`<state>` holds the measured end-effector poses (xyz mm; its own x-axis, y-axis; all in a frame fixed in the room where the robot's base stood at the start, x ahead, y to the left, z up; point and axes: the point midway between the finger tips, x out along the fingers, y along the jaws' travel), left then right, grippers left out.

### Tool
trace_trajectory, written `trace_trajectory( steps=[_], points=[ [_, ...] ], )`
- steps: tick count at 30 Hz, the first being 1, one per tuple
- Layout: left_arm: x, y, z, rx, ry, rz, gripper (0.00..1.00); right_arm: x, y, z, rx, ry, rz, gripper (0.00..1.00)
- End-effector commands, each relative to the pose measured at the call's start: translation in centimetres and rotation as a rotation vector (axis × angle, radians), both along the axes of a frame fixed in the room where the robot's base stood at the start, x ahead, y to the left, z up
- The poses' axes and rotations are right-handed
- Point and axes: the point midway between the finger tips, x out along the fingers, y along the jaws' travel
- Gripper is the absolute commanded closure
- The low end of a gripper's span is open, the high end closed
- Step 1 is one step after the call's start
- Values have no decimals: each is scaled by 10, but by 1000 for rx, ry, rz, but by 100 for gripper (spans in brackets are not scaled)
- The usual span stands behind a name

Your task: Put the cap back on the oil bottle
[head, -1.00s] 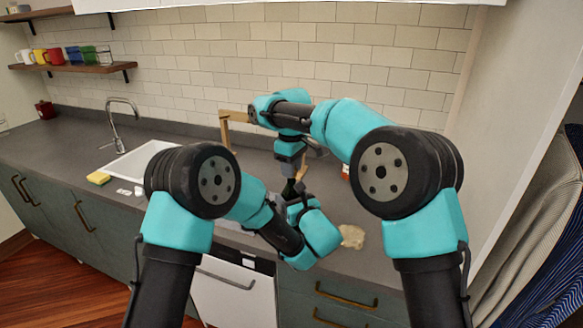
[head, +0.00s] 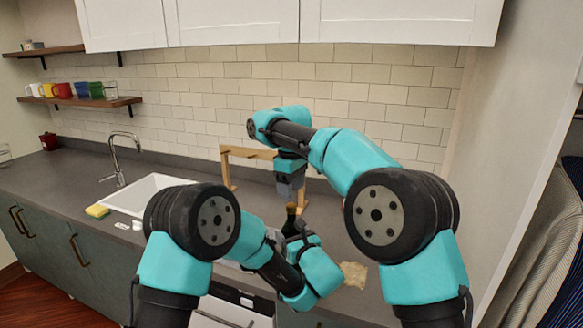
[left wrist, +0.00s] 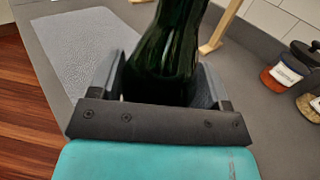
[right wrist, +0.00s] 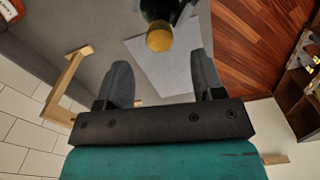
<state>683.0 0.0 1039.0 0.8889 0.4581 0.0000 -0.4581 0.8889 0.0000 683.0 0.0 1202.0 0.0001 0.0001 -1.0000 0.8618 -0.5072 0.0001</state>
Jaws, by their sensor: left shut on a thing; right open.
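The dark green oil bottle (left wrist: 165,50) stands between the fingers of my left gripper (left wrist: 160,85), which is shut on its body. In the head view the bottle (head: 290,217) is partly hidden by my left gripper (head: 298,240). In the right wrist view a round gold-yellow cap (right wrist: 159,38) shows at the top end of the bottle's neck; how firmly it sits I cannot tell. My right gripper (right wrist: 162,85) is open and empty, pointing down above the bottle. It also shows in the head view (head: 290,190), apart from the bottle top.
A wooden stand (head: 229,165) is behind the grippers. A grey mat (left wrist: 85,50) lies on the counter near the bottle. Jars (left wrist: 283,72) stand to the right in the left wrist view. A crumpled beige cloth (head: 353,274) lies right of my left gripper. The sink (head: 150,190) is farther left.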

Motion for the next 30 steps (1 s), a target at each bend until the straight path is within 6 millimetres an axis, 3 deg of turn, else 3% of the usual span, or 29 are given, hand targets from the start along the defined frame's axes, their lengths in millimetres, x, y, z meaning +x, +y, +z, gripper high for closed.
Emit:
trace_trajectory(
  steps=[6,12,25,26,30],
  points=[
    [0,0,0,0,0,0,96,0,0,37,2,-3,-2,38],
    [0,0,0,0,0,0,96,1,0,58,0,-1,-1,38],
    [0,0,0,0,0,0,96,0,0,66,0,0,-1,38],
    [0,0,0,0,0,0,28,0,0,66,0,0,-1,38],
    [0,0,0,0,0,0,15,0,0,66,0,0,-1,38]
  ],
)
